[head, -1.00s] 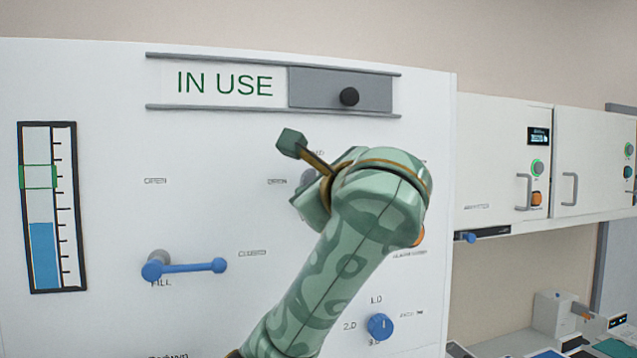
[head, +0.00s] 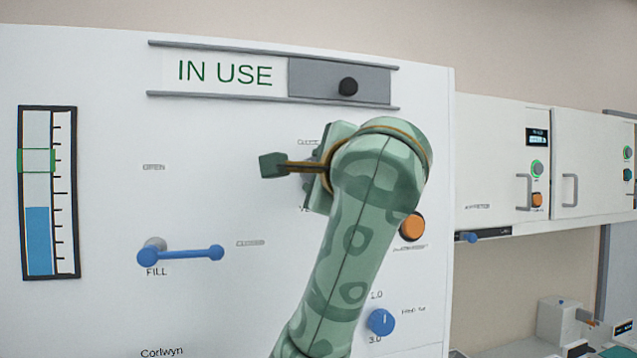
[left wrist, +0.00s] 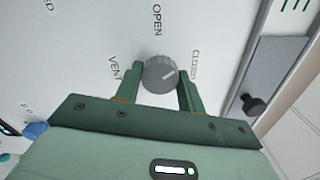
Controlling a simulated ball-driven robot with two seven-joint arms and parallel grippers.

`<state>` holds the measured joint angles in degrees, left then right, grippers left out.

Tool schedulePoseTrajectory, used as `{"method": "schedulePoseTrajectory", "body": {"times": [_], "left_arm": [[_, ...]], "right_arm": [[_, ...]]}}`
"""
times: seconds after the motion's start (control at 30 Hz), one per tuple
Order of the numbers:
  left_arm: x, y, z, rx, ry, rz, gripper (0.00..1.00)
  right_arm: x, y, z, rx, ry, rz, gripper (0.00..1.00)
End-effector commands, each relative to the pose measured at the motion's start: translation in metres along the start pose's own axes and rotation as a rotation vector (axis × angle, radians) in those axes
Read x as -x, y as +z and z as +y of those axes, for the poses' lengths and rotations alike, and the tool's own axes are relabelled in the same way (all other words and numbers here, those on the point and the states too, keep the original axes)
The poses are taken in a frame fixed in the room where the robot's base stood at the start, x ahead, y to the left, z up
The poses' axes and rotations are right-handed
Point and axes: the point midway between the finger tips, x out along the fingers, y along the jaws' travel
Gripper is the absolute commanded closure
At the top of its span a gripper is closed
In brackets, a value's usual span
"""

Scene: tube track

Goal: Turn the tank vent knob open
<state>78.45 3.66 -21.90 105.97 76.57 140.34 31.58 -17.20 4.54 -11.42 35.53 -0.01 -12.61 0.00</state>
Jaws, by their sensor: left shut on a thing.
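The grey vent knob (left wrist: 160,73) sits on the white panel between the two fingers of my left gripper (left wrist: 160,88), which is shut on it. The pale line on the knob points right and slightly up in the left wrist view, toward the CLOSED label (left wrist: 196,65). The OPEN label (left wrist: 157,20) is above the knob and the VENT label (left wrist: 114,68) is to its left. In the head view my left gripper (head: 314,172) covers most of the knob, and only a grey sliver (head: 306,163) may show. My right gripper is not in view.
A blue fill lever (head: 185,255) lies level at lower left, beside a tank gauge (head: 48,192). An orange button (head: 412,227) and a blue dial (head: 380,321) are close to my arm. A grey slide with a black knob (head: 348,87) is above.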

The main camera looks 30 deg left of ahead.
Motion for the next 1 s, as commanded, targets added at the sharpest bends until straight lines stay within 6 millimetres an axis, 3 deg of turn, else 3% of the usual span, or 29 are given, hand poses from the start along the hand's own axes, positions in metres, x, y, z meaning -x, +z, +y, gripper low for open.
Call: {"method": "schedulePoseTrajectory", "body": {"times": [0.6,1.0], "left_arm": [[0.0,-0.001,0.003,0.578,0.003,0.0,0.84],[0.0,-0.002,0.003,0.863,0.004,0.0,0.84]], "right_arm": [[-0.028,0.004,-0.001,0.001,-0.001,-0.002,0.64],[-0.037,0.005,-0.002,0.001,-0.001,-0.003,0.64]]}}
